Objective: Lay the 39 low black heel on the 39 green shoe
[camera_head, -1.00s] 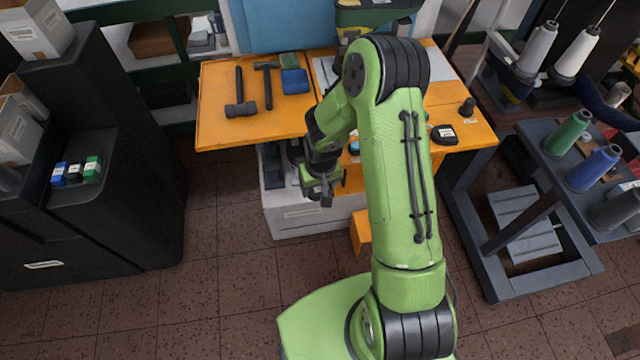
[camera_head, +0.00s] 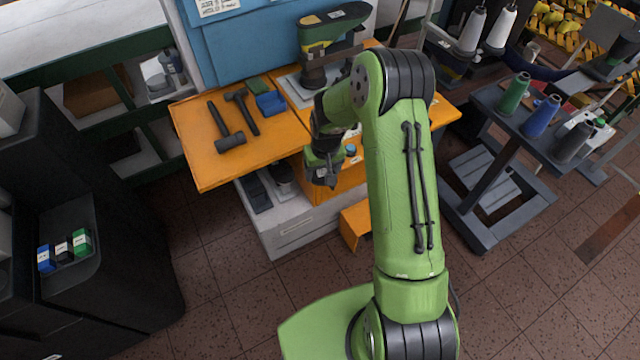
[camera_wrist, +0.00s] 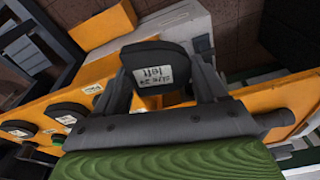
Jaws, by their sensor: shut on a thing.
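My gripper (camera_head: 322,180) hangs in front of the orange bench, to the left of my upper arm. In the wrist view my gripper (camera_wrist: 165,98) is shut on a black heel (camera_wrist: 156,56), held between its two fingers. A white label on the heel reads upside down; "left" shows, but I cannot read the size surely. A green and yellow shoe-shaped piece (camera_head: 322,38), its dark flat top facing up, stands on a black post at the back of the bench; it seems to be the green shoe. The gripper is in front of and below it, apart.
The orange bench (camera_head: 205,165) holds two dark hammers (camera_head: 225,128) and a blue tray (camera_head: 270,103). More labelled black heels (camera_wrist: 70,112) show in the wrist view. Thread spools (camera_head: 515,93) stand on a grey table at right. A black cabinet (camera_head: 100,290) is at left. Floor between is clear.

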